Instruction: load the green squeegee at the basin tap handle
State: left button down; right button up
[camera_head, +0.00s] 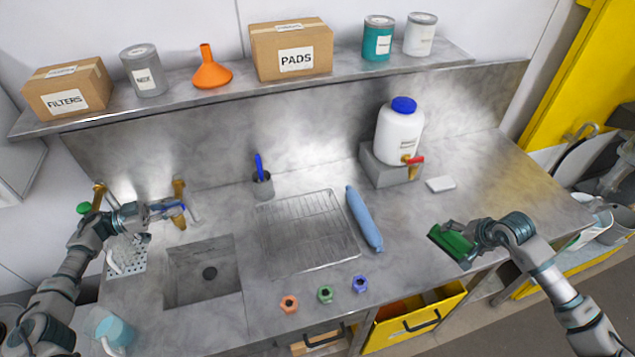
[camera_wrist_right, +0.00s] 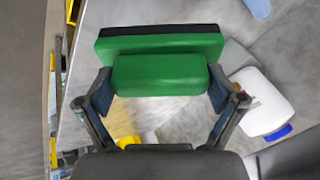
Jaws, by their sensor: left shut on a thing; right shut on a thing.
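The green squeegee (camera_head: 447,240) is in my right gripper (camera_head: 474,233), over the counter's right front area. In the right wrist view, the squeegee (camera_wrist_right: 160,45) has a green body with a black strip along its far edge. The fingers (camera_wrist_right: 160,95) close on both ends of its nearer green part. My left gripper (camera_head: 170,210) is at the brass basin tap (camera_head: 179,190), with its fingers shut around the blue tap handle (camera_head: 181,208). The fingers partly hide the handle. The sink basin (camera_head: 205,270) lies in front of the tap.
A wire rack (camera_head: 305,230), a blue rolled cloth (camera_head: 364,218) and several coloured nuts (camera_head: 325,294) lie mid-counter. A white jug (camera_head: 399,135) stands on a block beside a white pad (camera_head: 440,184). A yellow drawer (camera_head: 415,317) stands open below the front edge.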

pick_arm(q)
jog(key=shift+w+r+m+g+b, duration=0.1)
jog(key=shift+r+m+g+b, duration=0.25)
jog(key=shift+g+b, duration=0.2)
jog(key=shift+h, duration=0.3)
jog(key=c, duration=1.2)
grip_release()
jog(key=shift+f, duration=0.15)
notch_tip(320, 180, up, 10)
jog(key=shift+w+f, duration=0.1)
